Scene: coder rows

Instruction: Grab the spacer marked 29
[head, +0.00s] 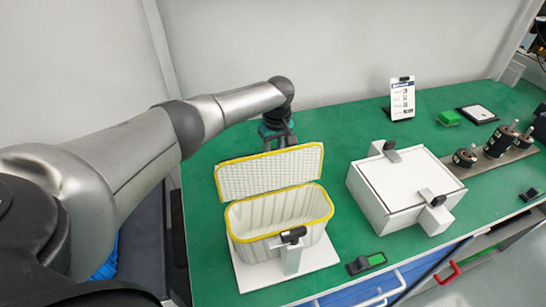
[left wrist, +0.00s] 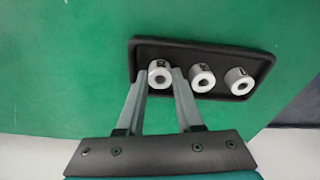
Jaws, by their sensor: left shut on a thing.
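Three light grey spacers stand in a row in a black tray (left wrist: 215,53) in the left wrist view. They are the left spacer (left wrist: 160,68), the middle spacer (left wrist: 202,78) and the right spacer (left wrist: 238,81). Each has a round hole and a small dark mark on its side, too small to read. My left gripper (left wrist: 160,80) is shut on the left spacer, one finger on each side, with the spacer still at the tray. In the head view the gripper is partly hidden behind a raised lid, and the tray is hidden. My right gripper is not in view.
A yellow-rimmed bin (head: 285,225) with its lid (head: 270,168) raised stands in front of my left gripper. A white box (head: 400,185) with black-knobbed clamps is to its right. Dark cylindrical parts (head: 497,143) stand at the far right. Green table shows between them.

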